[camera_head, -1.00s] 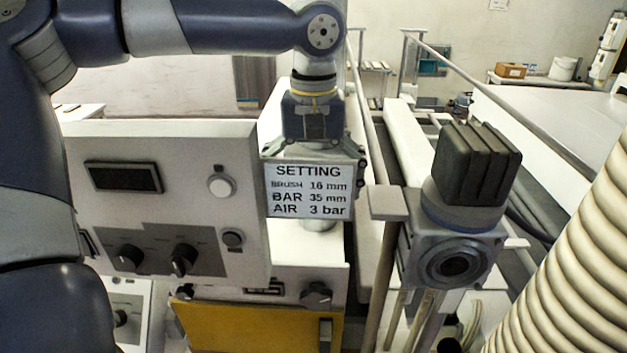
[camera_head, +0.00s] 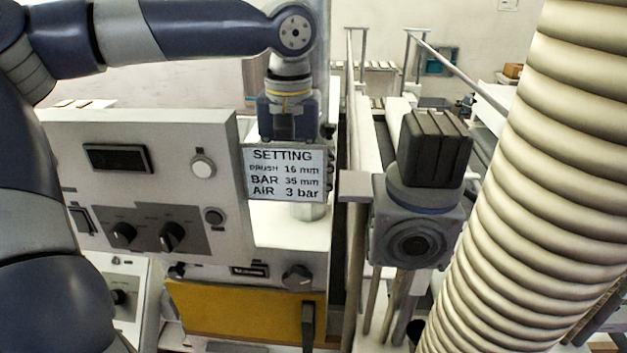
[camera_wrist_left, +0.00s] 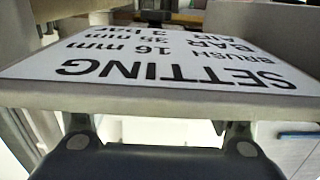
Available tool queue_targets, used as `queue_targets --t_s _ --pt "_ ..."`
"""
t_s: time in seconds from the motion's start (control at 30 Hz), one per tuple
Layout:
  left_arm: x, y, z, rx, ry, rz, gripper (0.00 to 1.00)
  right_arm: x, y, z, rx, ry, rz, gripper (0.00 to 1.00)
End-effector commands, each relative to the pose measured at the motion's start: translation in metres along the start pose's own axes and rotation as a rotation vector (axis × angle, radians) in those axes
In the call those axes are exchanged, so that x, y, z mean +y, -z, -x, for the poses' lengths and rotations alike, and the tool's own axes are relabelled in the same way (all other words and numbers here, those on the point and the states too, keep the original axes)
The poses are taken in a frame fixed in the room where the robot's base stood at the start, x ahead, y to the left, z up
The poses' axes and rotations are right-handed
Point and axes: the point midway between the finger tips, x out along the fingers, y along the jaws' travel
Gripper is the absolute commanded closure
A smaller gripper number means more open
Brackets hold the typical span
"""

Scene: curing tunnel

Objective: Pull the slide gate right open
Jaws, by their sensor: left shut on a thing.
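A white sign (camera_head: 286,188) reads SETTING, with brush, bar and air values. It stands upright right of a control panel. My left gripper (camera_head: 289,140) points down from above, behind the sign's top edge, and appears shut on the sign. The sign hides most of the fingers. In the left wrist view the sign (camera_wrist_left: 170,75) lies upside down across the picture, close in front of the gripper (camera_wrist_left: 160,142). A yellow panel (camera_head: 235,315) with a dark upright handle (camera_head: 308,322) is low in the middle. I cannot tell whether this is the slide gate. My right gripper is not in view.
The control panel (camera_head: 120,200) with knobs and a display is on the left. A grey motor unit (camera_head: 415,225) with a dark ribbed block stands right of the sign. A thick ribbed hose (camera_head: 545,180) fills the right side. A metal post (camera_head: 353,270) stands between sign and motor.

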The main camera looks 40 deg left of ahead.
Motion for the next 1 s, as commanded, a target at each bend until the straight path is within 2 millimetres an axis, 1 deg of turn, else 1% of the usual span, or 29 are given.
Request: queue_targets --t_s 0.03,0.1,0.13,0.2,0.3,0.33,0.37,0.4,0.47,0.57,0.83,0.93,1.0 --pt "0.001 -0.006 0.002 -0.014 -0.008 -0.003 0.65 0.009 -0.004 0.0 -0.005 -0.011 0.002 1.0" --pt "0.001 -0.007 0.002 -0.016 -0.01 -0.005 0.65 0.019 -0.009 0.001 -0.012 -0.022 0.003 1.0" --pt "0.001 -0.007 0.002 -0.016 -0.01 -0.005 0.65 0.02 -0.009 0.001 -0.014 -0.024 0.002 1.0" --pt "0.001 -0.007 0.002 -0.016 -0.011 -0.006 0.65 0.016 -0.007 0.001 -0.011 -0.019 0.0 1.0" --pt "0.001 -0.006 0.002 -0.015 -0.01 -0.006 0.65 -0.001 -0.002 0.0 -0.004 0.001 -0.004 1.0" --pt "0.001 -0.006 0.002 -0.015 -0.01 -0.006 0.17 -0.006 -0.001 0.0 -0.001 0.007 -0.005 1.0" --pt "0.001 -0.006 0.002 -0.014 -0.009 -0.007 0.11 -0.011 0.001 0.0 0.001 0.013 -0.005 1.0" --pt "0.001 -0.006 0.002 -0.014 -0.009 -0.006 0.02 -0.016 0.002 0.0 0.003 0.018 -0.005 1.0" --pt "0.001 -0.006 0.002 -0.013 -0.01 -0.006 0.02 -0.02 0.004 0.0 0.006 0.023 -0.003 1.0" --pt "0.001 -0.005 0.002 -0.012 -0.01 -0.005 0.02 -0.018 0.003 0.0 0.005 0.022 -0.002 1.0" --pt "0.001 -0.004 0.003 -0.009 -0.01 -0.004 0.02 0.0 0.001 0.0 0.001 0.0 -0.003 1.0" --pt "0.001 -0.004 0.01 -0.008 -0.01 -0.004 0.02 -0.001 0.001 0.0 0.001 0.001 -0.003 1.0" --pt "0.001 -0.003 0.019 -0.005 -0.01 -0.003 0.02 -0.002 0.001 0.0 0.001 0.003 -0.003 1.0"
